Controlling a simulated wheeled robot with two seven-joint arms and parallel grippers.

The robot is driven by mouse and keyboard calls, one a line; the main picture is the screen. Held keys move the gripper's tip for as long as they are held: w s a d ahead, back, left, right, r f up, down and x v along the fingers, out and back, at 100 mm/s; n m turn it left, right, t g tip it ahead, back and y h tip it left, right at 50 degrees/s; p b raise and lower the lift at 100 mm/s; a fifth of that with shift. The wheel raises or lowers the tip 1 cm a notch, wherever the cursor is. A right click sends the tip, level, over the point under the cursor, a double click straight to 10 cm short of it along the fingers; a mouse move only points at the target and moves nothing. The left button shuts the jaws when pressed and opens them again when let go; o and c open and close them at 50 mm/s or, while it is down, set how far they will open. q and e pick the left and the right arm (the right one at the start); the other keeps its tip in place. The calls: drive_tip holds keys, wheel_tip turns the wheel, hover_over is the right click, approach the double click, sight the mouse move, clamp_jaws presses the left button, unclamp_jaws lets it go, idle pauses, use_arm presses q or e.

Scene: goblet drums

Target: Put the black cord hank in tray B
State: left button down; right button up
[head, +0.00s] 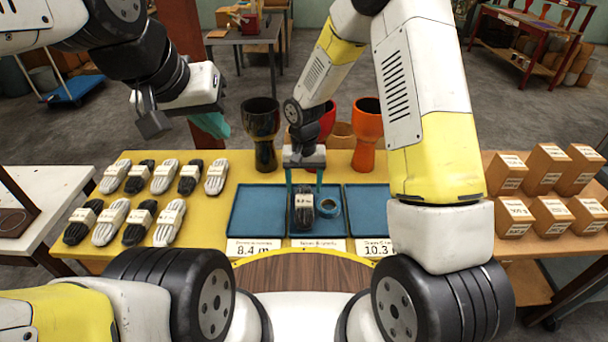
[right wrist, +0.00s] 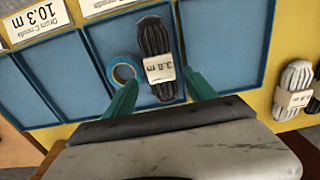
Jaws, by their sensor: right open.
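A black cord hank (head: 304,207) with a white paper band lies in the middle blue tray (head: 316,232), which stands between the other two trays. Tray B's letter is not legible; the middle place fits it. In the right wrist view the hank (right wrist: 154,42) has a band reading about 3.8 m. My right gripper (head: 304,185) is over this tray, open, its teal fingers apart on either side of the hank. A teal ring (head: 329,207) lies beside the hank. My left gripper (head: 185,115) is raised behind the table's left part; its finger gap is not clear.
Several black and white hanks (head: 168,222) lie on the yellow mat at left. Blue trays flank the middle one, left (head: 258,210) and right (head: 368,205), both apparently empty. Goblet drums (head: 262,135) stand behind the trays. Cardboard boxes (head: 545,165) stand at right.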

wheel_tip(320, 180, up, 7)
wheel_tip(320, 180, up, 17)
drive_tip(key=t+y, duration=0.1)
drive_tip(key=t, duration=0.2)
hover_over(304, 201)
drive_tip(key=s+d, duration=0.6)
drive_tip(key=d, duration=0.3)
drive_tip(key=s+d+r+t, duration=0.1)
drive_tip(key=s+r, duration=0.1)
drive_tip(key=s, duration=0.2)
drive_tip(key=s+d+r+t, duration=0.1)
drive_tip(key=s+d+r, duration=0.1)
drive_tip(key=s, duration=0.3)
drive_tip(key=s+d+r+t+y, duration=0.1)
drive_tip(key=s+d+r, duration=0.1)
drive_tip(key=s+r, duration=0.1)
drive_tip(key=shift+s+r+n, duration=0.3)
drive_tip(key=shift+s+r, duration=0.1)
drive_tip(key=shift+s, duration=0.4)
drive_tip(key=shift+d, duration=0.1)
